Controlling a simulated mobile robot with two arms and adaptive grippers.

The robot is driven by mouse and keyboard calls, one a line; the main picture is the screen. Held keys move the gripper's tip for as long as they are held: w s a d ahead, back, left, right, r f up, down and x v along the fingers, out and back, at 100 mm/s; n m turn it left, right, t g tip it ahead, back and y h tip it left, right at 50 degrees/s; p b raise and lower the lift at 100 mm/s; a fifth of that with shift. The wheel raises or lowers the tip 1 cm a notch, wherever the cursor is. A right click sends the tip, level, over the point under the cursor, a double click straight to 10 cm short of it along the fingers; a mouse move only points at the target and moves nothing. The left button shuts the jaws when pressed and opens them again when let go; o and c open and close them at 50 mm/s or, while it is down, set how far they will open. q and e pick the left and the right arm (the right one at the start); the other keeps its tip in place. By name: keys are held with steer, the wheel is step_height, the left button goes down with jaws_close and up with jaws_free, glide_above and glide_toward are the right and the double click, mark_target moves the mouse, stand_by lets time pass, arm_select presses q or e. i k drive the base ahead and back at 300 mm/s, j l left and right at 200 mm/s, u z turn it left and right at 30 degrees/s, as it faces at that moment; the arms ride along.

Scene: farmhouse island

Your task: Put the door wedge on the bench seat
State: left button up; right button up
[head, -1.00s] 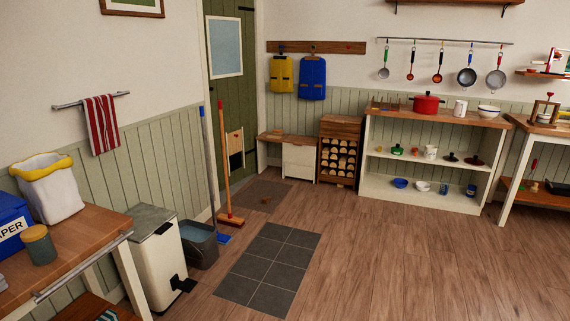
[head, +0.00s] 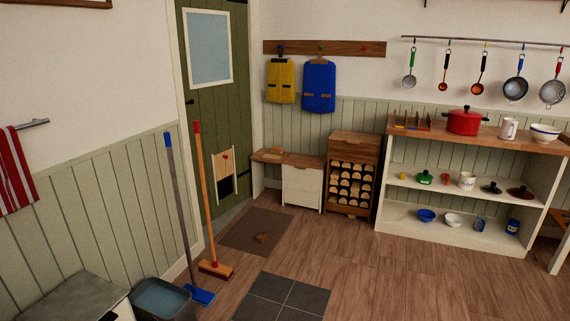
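The door wedge seems to be the small brown piece (head: 262,237) lying on the dark brown door mat (head: 256,231) in front of the green door. It is small, so its exact shape is hard to tell. The bench seat (head: 270,156) is a low wooden top against the back wall, below the hanging yellow and blue bags, with a white front panel (head: 302,188) under its right part. Neither of my grippers shows in the head view.
A mop (head: 176,205), a broom (head: 206,200) and a grey bucket (head: 160,299) stand left of the mat. A log rack (head: 351,177) stands right of the bench, then white shelves (head: 455,244). Dark floor tiles (head: 282,297) and open wood floor lie in front.

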mark_target(262, 236)
steer(key=i+u, duration=0.1)
steer(key=i, duration=0.85)
steer(key=i+l, duration=0.2)
steer(key=i, duration=0.75)
steer(key=i+u, duration=0.15)
steer(key=i, duration=0.25)
steer(key=i+l+u, duration=0.15)
steer(key=i, duration=0.25)
steer(key=i+l+u, duration=0.2)
steer(key=i, duration=0.25)
